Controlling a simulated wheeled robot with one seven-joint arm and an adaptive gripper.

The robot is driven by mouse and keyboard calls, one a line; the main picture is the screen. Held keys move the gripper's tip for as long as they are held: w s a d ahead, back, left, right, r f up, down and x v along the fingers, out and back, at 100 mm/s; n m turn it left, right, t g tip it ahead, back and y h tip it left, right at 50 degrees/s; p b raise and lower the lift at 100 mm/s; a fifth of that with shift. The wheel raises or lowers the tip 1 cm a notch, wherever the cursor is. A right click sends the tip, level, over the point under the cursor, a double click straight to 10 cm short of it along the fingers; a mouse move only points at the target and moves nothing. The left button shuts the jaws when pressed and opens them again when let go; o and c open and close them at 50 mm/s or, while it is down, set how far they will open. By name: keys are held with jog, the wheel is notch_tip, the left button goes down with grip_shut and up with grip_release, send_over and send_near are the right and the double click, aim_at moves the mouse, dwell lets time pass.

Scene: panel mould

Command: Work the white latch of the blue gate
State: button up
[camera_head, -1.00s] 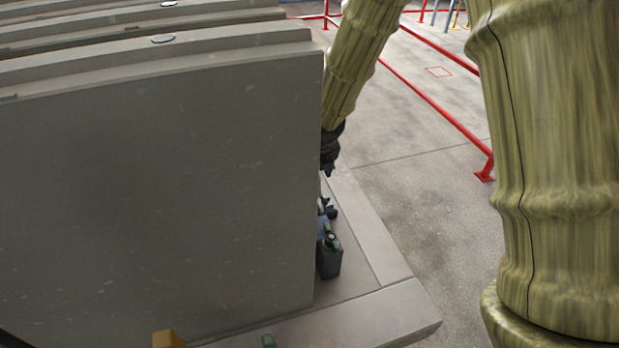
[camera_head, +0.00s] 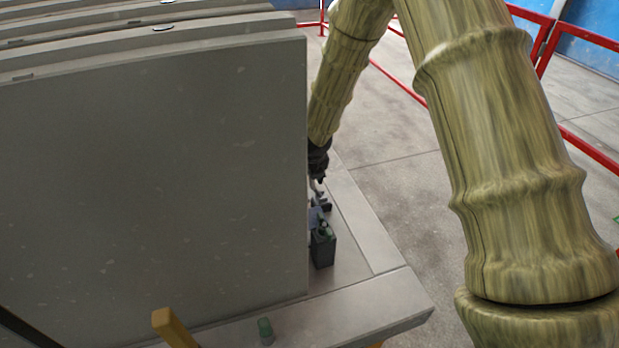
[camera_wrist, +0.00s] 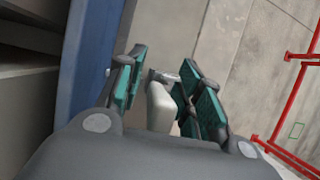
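The white latch (camera_wrist: 160,106) is in the wrist view, between the two teal-padded fingers of my gripper (camera_wrist: 162,88). The fingers stand apart on either side of it. The right finger is close to it; I cannot tell whether it touches. A grey metal pin (camera_wrist: 164,76) shows at the latch's far end. The blue gate (camera_wrist: 92,55) is an upright blue face just left of the left finger. In the head view my gripper (camera_head: 319,190) is partly hidden by the panel's right edge, and the latch is not clear there.
A big grey panel (camera_head: 160,190) fills the left of the head view, with more panels behind. A dark box (camera_head: 323,248) stands on the concrete ledge (camera_head: 360,312) near my gripper. Red railings (camera_head: 590,147) stand at the right. The floor beyond the ledge is clear.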

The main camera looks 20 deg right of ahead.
jog(key=shift+s+r, duration=0.25)
jog(key=shift+s, duration=0.15)
jog(key=shift+s+d, duration=0.1)
jog(key=shift+s, duration=0.05)
jog(key=shift+c, duration=1)
jog(key=shift+w+f, duration=0.65)
grip_shut()
